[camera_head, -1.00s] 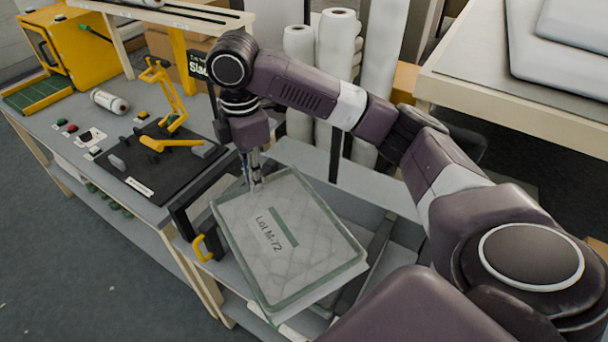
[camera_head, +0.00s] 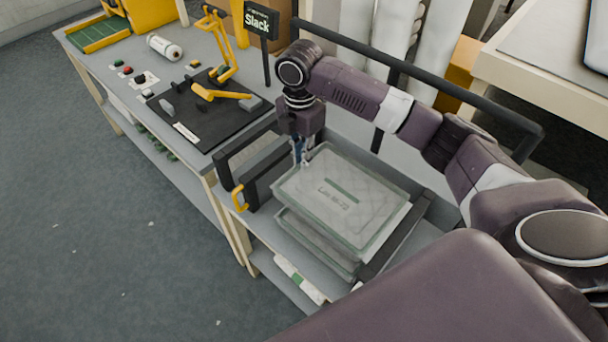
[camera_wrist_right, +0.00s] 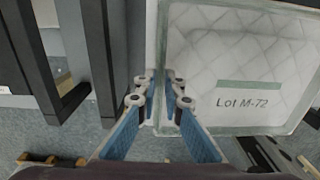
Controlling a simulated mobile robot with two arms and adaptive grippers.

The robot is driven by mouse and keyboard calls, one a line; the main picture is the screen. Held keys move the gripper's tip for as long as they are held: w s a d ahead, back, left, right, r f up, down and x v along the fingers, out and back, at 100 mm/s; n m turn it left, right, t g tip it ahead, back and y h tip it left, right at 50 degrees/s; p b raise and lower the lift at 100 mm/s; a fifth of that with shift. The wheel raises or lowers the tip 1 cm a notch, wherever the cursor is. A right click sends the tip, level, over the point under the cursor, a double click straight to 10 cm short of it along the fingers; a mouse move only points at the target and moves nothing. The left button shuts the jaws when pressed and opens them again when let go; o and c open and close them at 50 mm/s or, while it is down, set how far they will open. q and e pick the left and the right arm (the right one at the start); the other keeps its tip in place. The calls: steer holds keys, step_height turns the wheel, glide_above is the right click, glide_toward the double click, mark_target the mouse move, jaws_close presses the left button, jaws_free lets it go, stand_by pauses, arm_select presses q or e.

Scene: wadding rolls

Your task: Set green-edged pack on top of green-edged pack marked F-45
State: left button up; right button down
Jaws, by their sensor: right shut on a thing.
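The green-edged pack (camera_head: 345,203), a clear flat pack with quilted white filling, carries the label "Lot M-72", which reads clearly in the right wrist view (camera_wrist_right: 240,62). My right gripper (camera_head: 302,160) is shut on its edge at the far left corner; the fingers (camera_wrist_right: 160,98) pinch that rim in the wrist view. A second green-edged pack (camera_head: 312,248) lies beneath it in the grey bay. Its top is covered, so no F-45 mark shows. I cannot tell whether the two packs touch. My left gripper is not in view.
Black upright frames with a yellow handle (camera_head: 239,197) stand left of the packs. A bench (camera_head: 140,75) with a black mat and yellow lever tool is further left. A "Slack" sign (camera_head: 260,20) and a dark rail (camera_head: 440,80) stand behind. White rolls are beyond.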

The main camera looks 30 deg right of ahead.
step_height(320, 180, down, 8)
steer(key=shift+f+p, duration=0.1)
steer(key=shift+p, duration=0.45)
steer(key=shift+f, duration=0.4)
steer(key=shift+f, duration=0.25)
steer(key=c, duration=2)
jaws_free()
steer(key=shift+c, duration=0.2)
step_height(320, 180, up, 13)
steer(key=shift+w+f+b, duration=0.1)
steer(key=shift+b, duration=0.8)
